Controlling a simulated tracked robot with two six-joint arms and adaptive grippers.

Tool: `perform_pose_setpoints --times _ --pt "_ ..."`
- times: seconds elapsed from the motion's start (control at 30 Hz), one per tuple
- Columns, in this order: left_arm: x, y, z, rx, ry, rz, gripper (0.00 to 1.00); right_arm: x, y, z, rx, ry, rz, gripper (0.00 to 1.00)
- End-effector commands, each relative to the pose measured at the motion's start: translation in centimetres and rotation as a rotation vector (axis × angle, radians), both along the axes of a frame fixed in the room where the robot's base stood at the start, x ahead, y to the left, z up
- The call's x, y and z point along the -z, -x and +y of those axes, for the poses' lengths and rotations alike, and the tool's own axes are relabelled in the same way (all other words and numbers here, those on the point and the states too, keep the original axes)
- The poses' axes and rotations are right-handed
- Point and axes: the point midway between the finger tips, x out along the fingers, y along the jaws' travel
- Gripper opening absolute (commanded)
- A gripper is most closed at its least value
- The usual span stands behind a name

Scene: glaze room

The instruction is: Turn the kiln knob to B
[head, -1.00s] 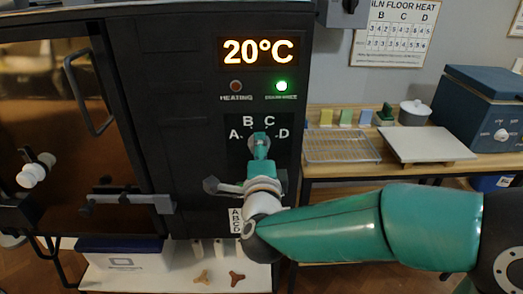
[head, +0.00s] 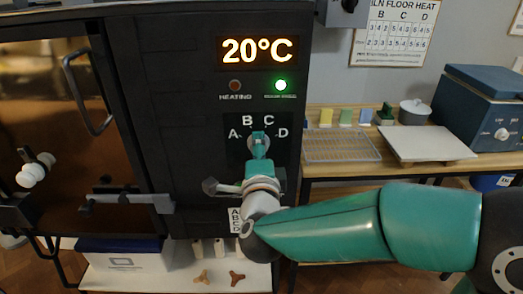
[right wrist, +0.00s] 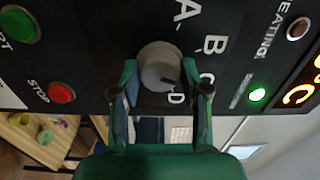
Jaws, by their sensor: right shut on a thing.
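The kiln knob (right wrist: 160,65) is a round grey dial on the black panel (head: 236,160), with the letters A, B, C and D in an arc around it. Its dark mark shows at the lower right in the right wrist view, on the side of C and D; I cannot tell exactly which letter it meets. My right gripper (right wrist: 167,88) is shut on the knob, a teal finger on each side of it. In the head view, my right gripper (head: 259,146) covers most of the knob. My left gripper is not in view.
The display (head: 258,51) reads 20°C; the green lamp (head: 281,85) is lit and the heating lamp (head: 235,86) is dark. A green button (right wrist: 18,24) and red STOP button (right wrist: 62,93) sit nearby. A bench with a wire rack (head: 340,147) stands right of the kiln.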

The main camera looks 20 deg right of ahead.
Motion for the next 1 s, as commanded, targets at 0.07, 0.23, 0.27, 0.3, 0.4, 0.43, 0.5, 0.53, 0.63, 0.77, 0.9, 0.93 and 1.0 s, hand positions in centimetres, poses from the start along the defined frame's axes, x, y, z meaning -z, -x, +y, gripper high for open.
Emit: perform_pose_setpoints --times 0.07,0.23,0.27,0.3,0.4,0.43,0.5,0.53,0.63,0.77,0.9,0.93,1.0 --pt "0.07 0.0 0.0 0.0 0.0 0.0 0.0 0.13 -0.05 0.13 -0.005 0.013 0.006 0.1" --pt "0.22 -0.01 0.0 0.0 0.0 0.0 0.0 0.16 -0.04 0.13 -0.006 0.06 0.021 0.1" --pt "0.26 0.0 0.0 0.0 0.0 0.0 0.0 0.17 -0.04 0.13 -0.006 0.072 0.024 0.1" --pt "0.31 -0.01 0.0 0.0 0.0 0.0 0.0 0.18 -0.04 0.13 -0.006 0.091 0.03 0.1" --pt "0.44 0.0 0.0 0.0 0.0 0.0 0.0 0.19 -0.03 0.12 -0.006 0.152 0.047 0.1" --pt "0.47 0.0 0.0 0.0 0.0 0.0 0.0 0.19 -0.02 0.12 -0.005 0.173 0.053 0.1" --pt "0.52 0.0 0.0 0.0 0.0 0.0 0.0 0.19 -0.02 0.11 -0.005 0.23 0.069 0.1" --pt "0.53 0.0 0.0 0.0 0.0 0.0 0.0 0.18 -0.02 0.1 -0.005 0.256 0.077 0.1" --pt "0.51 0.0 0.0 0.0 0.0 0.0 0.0 0.16 -0.01 0.08 -0.005 0.34 0.101 0.1" --pt "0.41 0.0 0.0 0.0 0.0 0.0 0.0 0.15 -0.01 0.06 -0.005 0.444 0.131 0.1" --pt "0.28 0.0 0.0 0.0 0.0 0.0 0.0 0.17 0.0 0.04 -0.005 0.543 0.16 0.1" --pt "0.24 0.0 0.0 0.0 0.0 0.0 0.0 0.17 0.0 0.04 -0.005 0.561 0.165 0.1" --pt "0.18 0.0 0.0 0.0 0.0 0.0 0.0 0.19 0.0 0.02 -0.004 0.6 0.177 0.1"
